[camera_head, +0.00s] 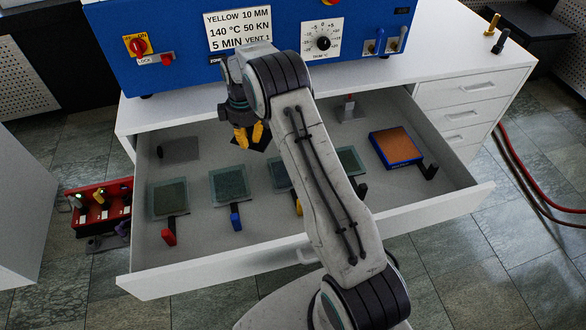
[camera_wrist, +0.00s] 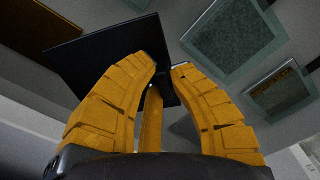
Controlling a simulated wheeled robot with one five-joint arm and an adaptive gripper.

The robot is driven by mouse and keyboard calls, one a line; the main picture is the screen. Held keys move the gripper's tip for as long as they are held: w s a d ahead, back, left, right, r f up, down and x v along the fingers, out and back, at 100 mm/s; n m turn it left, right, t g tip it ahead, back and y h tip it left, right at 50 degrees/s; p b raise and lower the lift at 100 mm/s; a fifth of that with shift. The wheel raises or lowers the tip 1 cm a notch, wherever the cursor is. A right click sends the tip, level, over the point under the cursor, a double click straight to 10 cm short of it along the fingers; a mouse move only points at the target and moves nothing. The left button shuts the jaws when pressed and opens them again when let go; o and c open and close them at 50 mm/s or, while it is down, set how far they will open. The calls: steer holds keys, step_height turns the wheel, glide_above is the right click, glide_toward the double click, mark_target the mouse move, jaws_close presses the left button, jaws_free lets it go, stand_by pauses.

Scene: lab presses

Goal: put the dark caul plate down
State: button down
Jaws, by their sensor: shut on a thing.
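The dark caul plate (camera_head: 262,143) is a thin, flat, near-black plate, partly hidden behind my gripper (camera_head: 247,136) in the head view. My yellow fingers are shut on it over the back part of the open drawer (camera_head: 225,259). In the wrist view the plate (camera_wrist: 85,55) spreads out beyond the fingers (camera_wrist: 167,68) to the upper left, and the held spot is mostly hidden between them. I cannot tell whether the plate touches the drawer floor.
Grey-green plates with red (camera_head: 168,195), blue (camera_head: 228,186) and other handles lie in the drawer. A blue-rimmed orange plate (camera_head: 393,148) lies at right. A grey piece (camera_head: 184,148) lies back left. The blue press (camera_head: 180,50) stands behind. Bare drawer floor shows between them.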

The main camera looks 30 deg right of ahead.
mark_target(251, 161)
steer(key=n, duration=0.1)
steer(key=w+n+b, duration=0.1)
steer(key=n, duration=0.1)
steer(key=shift+w+f+n, duration=0.15)
steer(key=shift+n, duration=0.15)
steer(key=shift+w+n, duration=0.2)
steer(key=shift+n, duration=0.9)
steer(key=n, duration=0.3)
steer(key=shift+r, duration=0.4)
steer(key=shift+r+n+b, duration=0.2)
steer(key=shift+n+b, duration=0.1)
steer(key=shift+n, duration=1.1)
steer(key=shift+f+b, duration=0.6)
steer(key=shift+f, duration=4.4)
steer(key=c, duration=1.2)
jaws_free()
